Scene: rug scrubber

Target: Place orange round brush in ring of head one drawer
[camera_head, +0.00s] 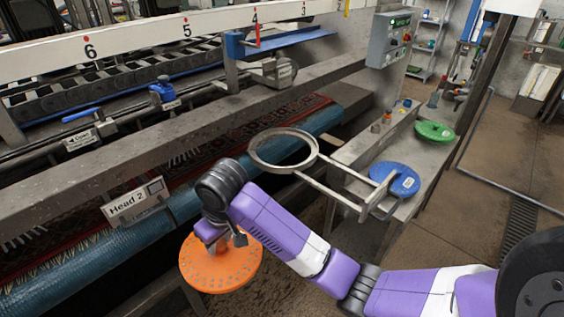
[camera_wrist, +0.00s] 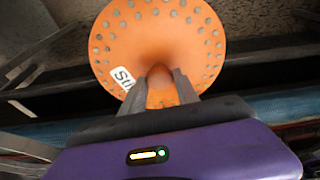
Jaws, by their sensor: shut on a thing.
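The orange round brush (camera_head: 222,268) is a flat disc with grey dots, held level in the air in front of the blue roller. In the wrist view the brush (camera_wrist: 155,40) fills the upper middle, with a white label partly hidden. My gripper (camera_head: 218,236) is above the disc and shut on its central knob; both fingers (camera_wrist: 160,88) clasp the knob in the wrist view. The metal ring of the drawer (camera_head: 283,149) is empty, on two rails pulled out from the machine. It is to the right of and beyond the brush.
A blue round brush (camera_head: 394,179) and a green one (camera_head: 435,132) lie on the grey bench (camera_head: 372,150) at right. A "Head 2" sign (camera_head: 133,200) hangs on the machine beam at left. The blue roller (camera_head: 150,235) and patterned rug run along the machine. Open floor is at right.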

